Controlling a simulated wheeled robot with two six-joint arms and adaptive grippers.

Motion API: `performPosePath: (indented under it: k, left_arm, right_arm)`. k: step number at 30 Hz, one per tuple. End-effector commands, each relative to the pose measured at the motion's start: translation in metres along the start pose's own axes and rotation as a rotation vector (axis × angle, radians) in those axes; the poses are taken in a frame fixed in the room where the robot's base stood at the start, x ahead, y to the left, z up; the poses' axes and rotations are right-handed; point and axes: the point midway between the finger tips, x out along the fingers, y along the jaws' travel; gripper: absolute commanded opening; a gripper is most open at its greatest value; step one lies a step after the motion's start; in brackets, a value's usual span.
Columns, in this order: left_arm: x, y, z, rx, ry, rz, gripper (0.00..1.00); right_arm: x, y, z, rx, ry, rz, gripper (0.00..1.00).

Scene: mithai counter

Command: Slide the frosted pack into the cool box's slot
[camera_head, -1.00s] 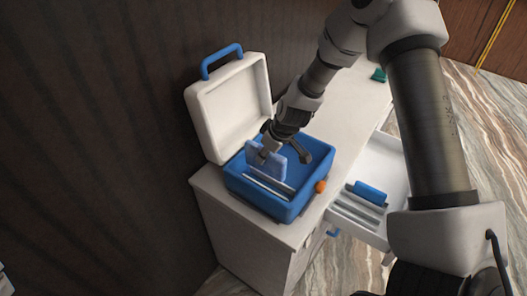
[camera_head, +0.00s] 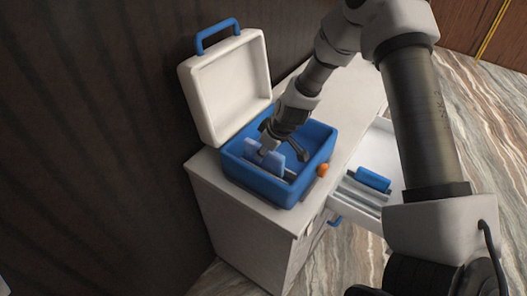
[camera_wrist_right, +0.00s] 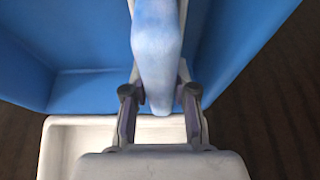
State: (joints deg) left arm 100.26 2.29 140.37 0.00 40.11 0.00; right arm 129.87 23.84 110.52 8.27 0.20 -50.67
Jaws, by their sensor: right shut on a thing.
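The blue cool box (camera_head: 314,174) stands open on the white counter, its white lid (camera_head: 228,92) tipped back. The pale-blue frosted pack (camera_head: 275,163) is upright, low inside the box near its front-left side, with its lower edge hidden in the head view. My right gripper (camera_head: 266,148) is shut on the pack from above. In the right wrist view the pack (camera_wrist_right: 157,50) lies between the two fingers (camera_wrist_right: 159,98). The slot is mostly covered by the pack; a pale strip shows beside it. How deep the pack sits is unclear. My left gripper is not in view.
An orange knob (camera_head: 323,170) sits on the box's right side. An open white drawer (camera_head: 352,207) holds another blue pack (camera_head: 373,179). The counter top (camera_head: 333,85) behind the box is clear. A dark wall (camera_head: 90,150) is at the left.

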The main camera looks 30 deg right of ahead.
Motion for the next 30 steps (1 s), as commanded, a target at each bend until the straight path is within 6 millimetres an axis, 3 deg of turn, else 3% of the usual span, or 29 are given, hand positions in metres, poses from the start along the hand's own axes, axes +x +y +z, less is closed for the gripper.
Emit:
performPosePath:
  k: [8, 9, 11, 22, 26, 30]
  left_arm:
    - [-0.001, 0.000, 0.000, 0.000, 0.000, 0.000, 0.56]
    - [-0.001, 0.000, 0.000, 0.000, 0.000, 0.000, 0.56]
    - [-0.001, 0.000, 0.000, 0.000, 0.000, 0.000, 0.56]
    - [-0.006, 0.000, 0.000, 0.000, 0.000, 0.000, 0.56]
    - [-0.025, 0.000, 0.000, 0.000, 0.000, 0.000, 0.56]
    - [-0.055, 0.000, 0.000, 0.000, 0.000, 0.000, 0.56]
  right_arm:
    - [-0.001, 0.000, 0.000, 0.000, 0.001, 0.000, 0.00]
    - [-0.001, 0.000, 0.000, 0.000, 0.001, 0.000, 0.37]
    - [-0.001, 0.000, 0.000, 0.000, 0.000, 0.000, 0.56]
    - [-0.005, -0.001, -0.002, -0.001, -0.001, -0.001, 0.56]
    - [-0.025, -0.003, -0.010, -0.005, 0.000, -0.002, 0.56]
    - [-0.057, -0.006, -0.023, -0.012, 0.000, -0.005, 0.56]
